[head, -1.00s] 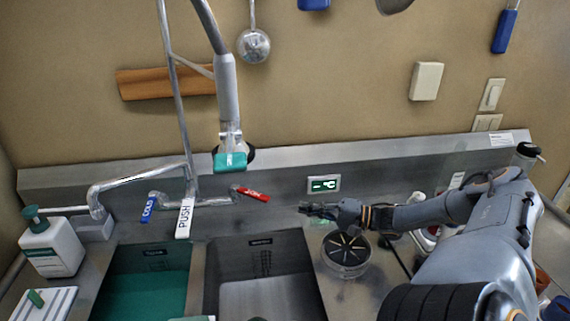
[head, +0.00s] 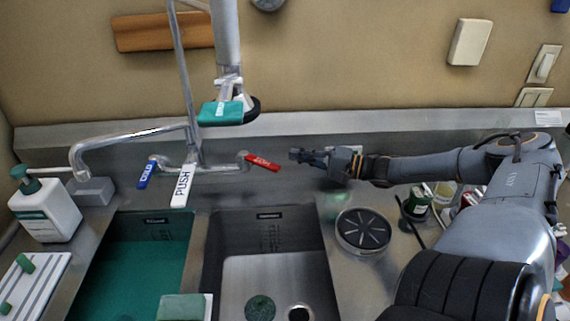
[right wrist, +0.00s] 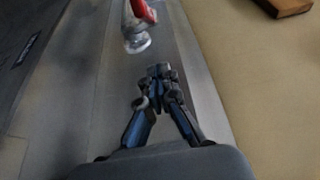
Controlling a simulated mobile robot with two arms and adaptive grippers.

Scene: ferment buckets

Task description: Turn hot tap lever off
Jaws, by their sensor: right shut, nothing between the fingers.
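The hot tap lever (head: 263,162) is red and sits on the right end of the chrome tap body (head: 205,167) above the sinks. In the head view it points right and slightly down. In the right wrist view the red lever (right wrist: 145,11) shows at the top, beyond my fingertips. My right gripper (head: 294,155) is shut and empty, a short gap to the right of the lever at about its height in the picture. Its closed fingers (right wrist: 160,72) show in the right wrist view, apart from the lever. The blue cold lever (head: 147,174) hangs at the left. My left gripper is out of view.
A white PUSH tag (head: 183,186) hangs from the tap. A spray head with a teal band (head: 221,113) hangs above. A soap bottle (head: 45,208) stands left.

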